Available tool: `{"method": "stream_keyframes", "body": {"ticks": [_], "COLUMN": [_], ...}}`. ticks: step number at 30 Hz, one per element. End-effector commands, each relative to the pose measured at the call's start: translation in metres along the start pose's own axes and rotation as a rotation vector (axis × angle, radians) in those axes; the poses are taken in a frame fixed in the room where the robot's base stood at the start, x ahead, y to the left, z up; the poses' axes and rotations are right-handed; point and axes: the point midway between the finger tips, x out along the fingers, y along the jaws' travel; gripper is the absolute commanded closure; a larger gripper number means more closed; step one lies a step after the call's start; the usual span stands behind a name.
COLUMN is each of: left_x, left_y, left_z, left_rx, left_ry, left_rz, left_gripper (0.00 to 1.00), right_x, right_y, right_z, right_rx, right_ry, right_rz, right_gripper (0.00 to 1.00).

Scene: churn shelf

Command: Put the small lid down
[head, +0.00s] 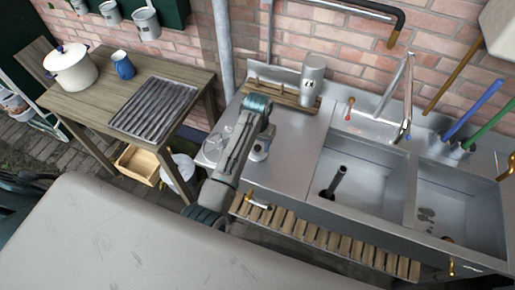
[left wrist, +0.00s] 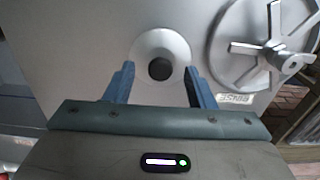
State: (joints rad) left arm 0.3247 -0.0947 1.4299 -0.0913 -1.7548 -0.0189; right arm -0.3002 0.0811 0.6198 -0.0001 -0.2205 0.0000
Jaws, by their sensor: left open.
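The small lid (left wrist: 148,46) is a silver, shallow cone with a black round knob (left wrist: 159,69). It appears to rest on the steel drainboard (head: 293,150), knob up. My left gripper (left wrist: 160,70) is open, with one blue finger on each side of the knob and gaps between. In the head view my left arm reaches over the drainboard and the gripper (head: 262,138) points down; my wrist hides part of it. A silver round form under it (head: 258,153) seems to be the lid. My right gripper is not in view.
A spoked metal wheel-like piece (left wrist: 268,46) lies close beside the lid, near a RINSE label (left wrist: 235,98). A grey canister (head: 313,75) stands on a wooden rack behind. Two sinks (head: 360,180) lie to the right. A wooden table (head: 95,100) with a ribbed tray stands left.

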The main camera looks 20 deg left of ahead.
Motion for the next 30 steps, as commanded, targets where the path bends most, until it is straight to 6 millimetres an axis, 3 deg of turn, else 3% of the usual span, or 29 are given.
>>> {"method": "stream_keyframes", "body": {"ticks": [4,11,19,30], "left_x": [0.014,0.018,0.017,0.014], "left_y": [-0.001,0.000,0.000,-0.001], "left_z": [0.001,0.001,0.001,-0.002], "left_rx": [0.000,0.000,0.000,0.000], "left_ry": [-0.002,0.000,0.000,0.001], "left_rz": [0.000,0.000,0.000,0.000], "left_gripper": [0.50,0.50,0.99,1.00], "right_x": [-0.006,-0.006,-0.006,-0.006], "right_y": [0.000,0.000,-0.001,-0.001], "right_z": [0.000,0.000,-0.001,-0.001], "right_rx": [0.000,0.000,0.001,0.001], "right_ry": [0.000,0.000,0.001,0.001], "right_rz": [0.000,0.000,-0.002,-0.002], "right_gripper": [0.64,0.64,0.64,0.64]}}
